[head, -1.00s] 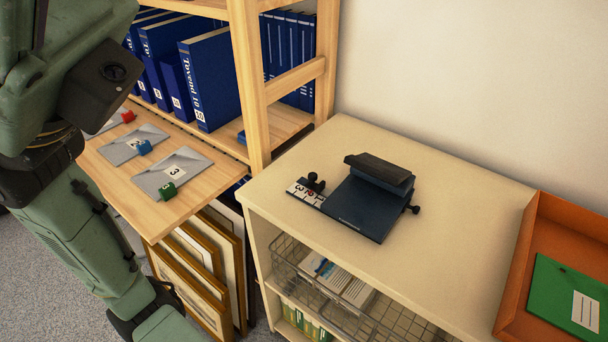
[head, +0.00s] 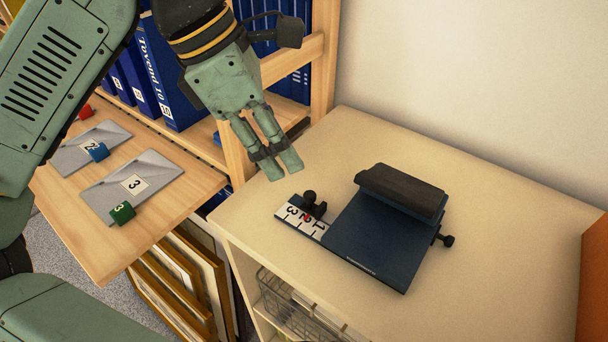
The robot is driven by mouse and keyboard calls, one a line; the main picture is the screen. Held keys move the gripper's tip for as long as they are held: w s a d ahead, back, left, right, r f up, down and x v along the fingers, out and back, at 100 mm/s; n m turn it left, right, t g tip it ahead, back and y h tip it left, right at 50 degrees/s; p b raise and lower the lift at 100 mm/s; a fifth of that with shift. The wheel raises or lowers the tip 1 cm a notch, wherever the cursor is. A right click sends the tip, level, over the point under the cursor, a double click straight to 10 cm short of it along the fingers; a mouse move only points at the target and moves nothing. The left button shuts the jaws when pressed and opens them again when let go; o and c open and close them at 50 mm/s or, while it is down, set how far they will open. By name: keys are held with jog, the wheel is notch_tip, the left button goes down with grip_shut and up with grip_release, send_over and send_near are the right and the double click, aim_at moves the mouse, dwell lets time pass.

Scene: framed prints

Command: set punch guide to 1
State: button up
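The hole punch (head: 365,245) is a dark blue base with a black lever (head: 403,188), lying on the cream cabinet top. A white scale strip (head: 302,217) extends from its left side, marked 3, 2, 1 from left to right. The black guide knob (head: 309,199) stands at the strip's back edge, and a red mark shows by the 2. My gripper (head: 281,166) hangs above and behind the strip, to the left of the knob and apart from it. Its two fingers lie side by side with tips together, empty.
A wooden shelf unit (head: 323,60) with blue binders stands at the left back. Its pull-out board (head: 150,225) holds grey envelopes with coloured number tags. An orange tray (head: 594,285) is at the right edge. The cabinet top (head: 450,160) around the punch is clear.

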aim_at(309, 194)
jog(key=x, duration=0.9)
jog(key=shift+c, duration=0.2)
grip_shut()
dwell(0.5)
